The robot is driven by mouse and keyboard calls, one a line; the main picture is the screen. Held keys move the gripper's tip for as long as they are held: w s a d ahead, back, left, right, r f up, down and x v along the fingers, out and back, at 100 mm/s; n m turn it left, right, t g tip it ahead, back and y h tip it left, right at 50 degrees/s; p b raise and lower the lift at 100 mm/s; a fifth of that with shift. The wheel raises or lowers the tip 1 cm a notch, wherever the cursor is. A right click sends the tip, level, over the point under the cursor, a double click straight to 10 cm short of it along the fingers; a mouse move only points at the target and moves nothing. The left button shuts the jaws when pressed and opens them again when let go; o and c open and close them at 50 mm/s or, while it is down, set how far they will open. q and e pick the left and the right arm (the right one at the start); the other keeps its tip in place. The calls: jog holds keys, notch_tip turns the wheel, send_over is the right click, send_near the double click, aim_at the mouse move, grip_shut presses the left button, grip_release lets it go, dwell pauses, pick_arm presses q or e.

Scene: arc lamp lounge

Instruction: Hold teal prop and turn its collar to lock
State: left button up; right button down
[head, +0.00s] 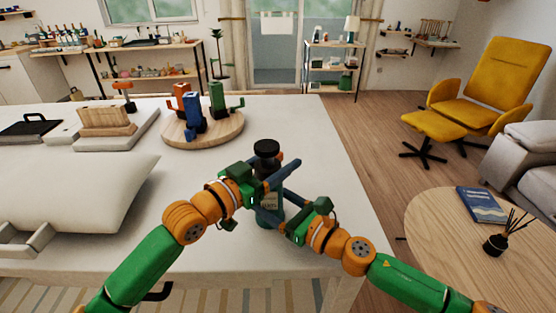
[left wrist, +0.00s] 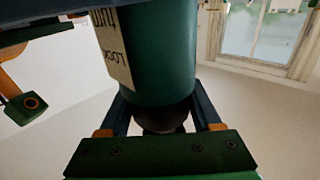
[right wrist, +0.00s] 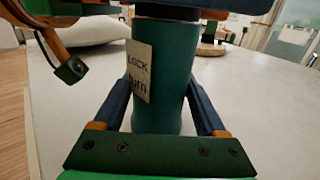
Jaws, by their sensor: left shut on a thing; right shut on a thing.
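The teal prop (head: 266,219) stands upright near the table's front edge, with a black cap (head: 267,149) on top. A pale label (right wrist: 138,70) reading "LOCK turn" is on its side; it shows upside down in the left wrist view (left wrist: 112,48). My left gripper (head: 272,173) is shut around the upper part, just below the cap top; its fingers hide much of the collar. My right gripper (head: 284,207) is shut on the teal body lower down. In the right wrist view the body (right wrist: 168,90) sits between its fingers.
A round wooden board (head: 203,132) with red, blue and green props stands behind on the white table (head: 310,125). A cushion (head: 85,195) and a wooden block (head: 105,118) lie left. A round side table (head: 430,225) with a book (head: 482,205) is right. Table around the prop is clear.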

pick_arm(q)
jog(key=o, duration=1.4)
jog(key=v, duration=1.2)
pick_arm(e)
grip_release()
